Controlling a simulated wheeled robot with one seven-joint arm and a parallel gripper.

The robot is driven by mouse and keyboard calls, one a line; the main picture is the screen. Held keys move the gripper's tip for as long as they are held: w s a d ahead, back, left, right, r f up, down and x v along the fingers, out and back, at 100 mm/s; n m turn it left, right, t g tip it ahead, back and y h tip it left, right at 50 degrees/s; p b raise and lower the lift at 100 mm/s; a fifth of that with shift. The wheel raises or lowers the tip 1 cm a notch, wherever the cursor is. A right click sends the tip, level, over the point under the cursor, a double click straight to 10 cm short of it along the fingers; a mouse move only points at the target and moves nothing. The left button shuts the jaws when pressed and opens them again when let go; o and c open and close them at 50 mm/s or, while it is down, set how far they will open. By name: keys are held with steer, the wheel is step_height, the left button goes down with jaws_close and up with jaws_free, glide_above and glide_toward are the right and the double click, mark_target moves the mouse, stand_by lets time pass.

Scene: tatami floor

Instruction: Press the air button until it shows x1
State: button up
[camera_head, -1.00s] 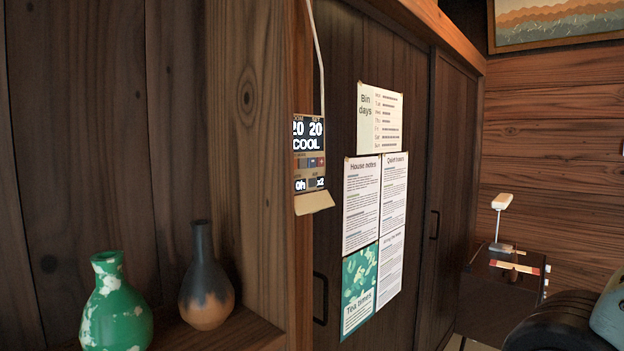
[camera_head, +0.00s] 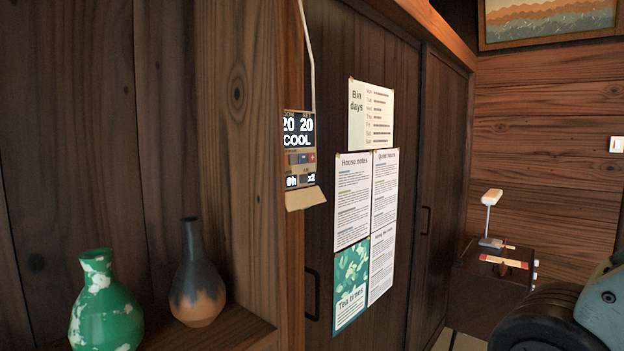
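The air-conditioner controller (camera_head: 299,150) hangs on the wooden post, left of the picture's middle, with a pale cord running up from it. Its display reads 20, 20 and COOL, with "0h" and "x2" on the bottom line. A row of small coloured buttons (camera_head: 300,158) sits below COOL; their labels are too small to read. A pale flap or tag (camera_head: 305,198) sticks out under it. My gripper's fingers are not in view; only a dark and grey-green part of my arm shows at the lower right, well apart from the controller.
A green-and-white vase (camera_head: 105,305) and a dark bottle vase (camera_head: 197,275) stand on a wooden shelf at the lower left. Papers (camera_head: 368,200) are pinned on the dark sliding door. A small dark table (camera_head: 490,285) with a lamp (camera_head: 490,210) stands at the right.

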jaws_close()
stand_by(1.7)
